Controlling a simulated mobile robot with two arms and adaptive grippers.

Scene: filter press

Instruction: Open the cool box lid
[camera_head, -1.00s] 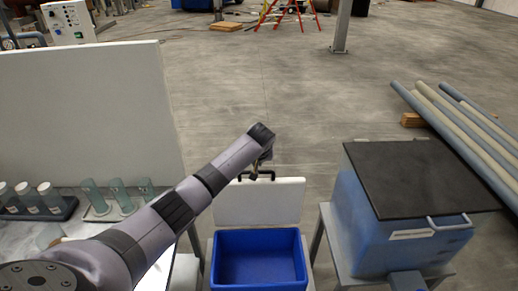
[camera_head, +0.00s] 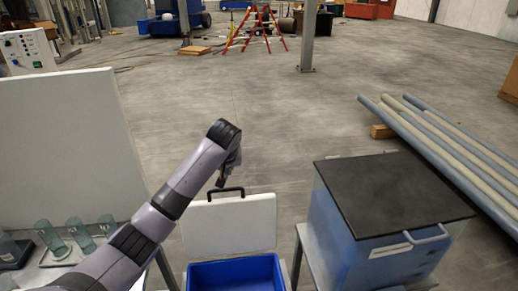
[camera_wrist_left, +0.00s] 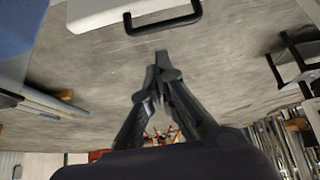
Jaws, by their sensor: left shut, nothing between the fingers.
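The cool box is a blue open-topped box (camera_head: 236,275) at the bottom centre of the head view. Its white lid (camera_head: 232,224) stands raised behind the opening, and the blue inside shows. A black handle (camera_head: 226,191) sits on the lid's upper edge. My left gripper (camera_head: 221,181) is just above and beside that handle, its fingers small in this view. In the left wrist view my left gripper (camera_wrist_left: 162,58) is shut and empty, with a gap between its tips and the black handle (camera_wrist_left: 164,24) on the white lid (camera_wrist_left: 98,12). My right gripper is not in view.
A larger blue box (camera_head: 340,236) with a dark flat top (camera_head: 392,192) stands to the right. A white panel (camera_head: 65,150) and glass vessels (camera_head: 80,234) are at left. Long pipes (camera_head: 435,140) lie on the floor at right. The floor behind the lid is clear.

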